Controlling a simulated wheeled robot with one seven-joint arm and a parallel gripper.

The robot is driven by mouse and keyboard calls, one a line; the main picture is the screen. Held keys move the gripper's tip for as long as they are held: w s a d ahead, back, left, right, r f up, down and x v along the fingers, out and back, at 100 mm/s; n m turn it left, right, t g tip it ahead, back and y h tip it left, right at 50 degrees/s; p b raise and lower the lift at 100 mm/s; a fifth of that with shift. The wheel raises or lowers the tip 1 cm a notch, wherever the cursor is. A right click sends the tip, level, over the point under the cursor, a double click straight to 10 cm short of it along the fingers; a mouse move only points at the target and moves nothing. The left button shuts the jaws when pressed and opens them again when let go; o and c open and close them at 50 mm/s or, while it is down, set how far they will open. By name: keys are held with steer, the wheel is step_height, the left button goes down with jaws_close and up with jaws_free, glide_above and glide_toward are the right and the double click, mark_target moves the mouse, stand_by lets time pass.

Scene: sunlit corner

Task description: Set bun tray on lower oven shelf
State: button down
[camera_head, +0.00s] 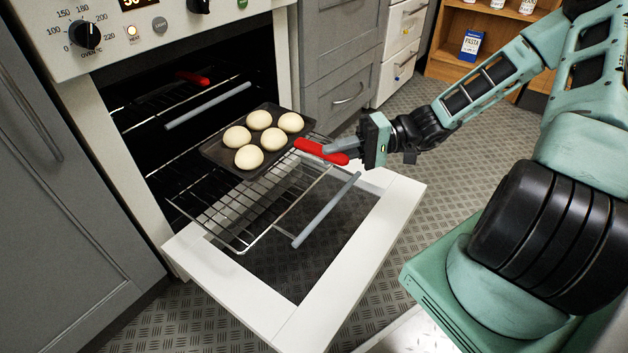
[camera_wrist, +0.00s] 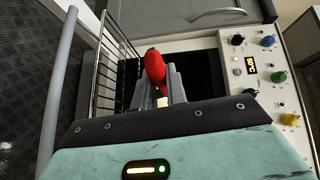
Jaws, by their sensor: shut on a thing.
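The dark bun tray (camera_head: 216,152) carries several pale round buns (camera_head: 249,157) and lies over the pulled-out lower wire shelf (camera_head: 240,222), at the oven mouth. I cannot tell whether it rests on the wires or hangs just above them. Its red handle (camera_head: 318,151) points right, towards my gripper (camera_head: 340,146). My gripper is shut on the red handle, which also shows between the fingers in the wrist view (camera_wrist: 154,66). The oven (camera_head: 190,95) is open and dark inside. The tray's body is hidden in the wrist view.
The oven door (camera_head: 290,318) is folded down below the shelf. An upper rack (camera_head: 208,104) with a red part sits inside the oven. Cabinets (camera_head: 343,60) stand beside it; patterned floor lies clear at right.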

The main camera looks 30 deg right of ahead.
step_height(320, 180, down, 9)
steer(key=b, duration=0.5)
steer(key=c, duration=1.4)
jaws_free()
steer(key=p+v, duration=0.6)
steer(key=v, duration=0.6)
